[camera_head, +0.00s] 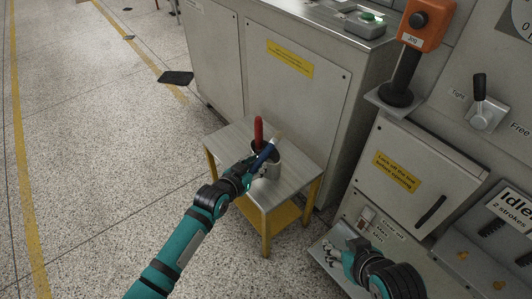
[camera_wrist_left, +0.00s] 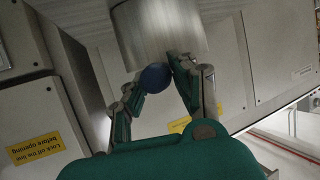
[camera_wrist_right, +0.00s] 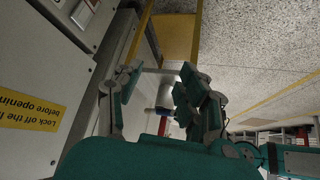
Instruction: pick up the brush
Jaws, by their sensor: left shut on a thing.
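The brush, a blue-handled thing with a pale tip (camera_head: 264,154), stands tilted at a grey metal cup (camera_head: 268,172) on a small table. Whether its lower part is inside the cup is hidden. My left gripper (camera_head: 249,168) is at the cup's left side, shut on the blue handle. In the left wrist view the handle's round blue end (camera_wrist_left: 154,78) sits between the fingers, close to the metal cup (camera_wrist_left: 158,32). My right gripper (camera_head: 352,262) is open and empty, away from the brush, low at the right; its spread fingers show in the right wrist view (camera_wrist_right: 158,80).
A red-handled thing (camera_head: 258,132) stands upright in the cup. The small table (camera_head: 230,140) has a grey top and yellow legs. Grey cabinets (camera_head: 300,95) stand behind it and a machine panel (camera_head: 400,165) is at the right. The speckled floor at the left is mostly clear.

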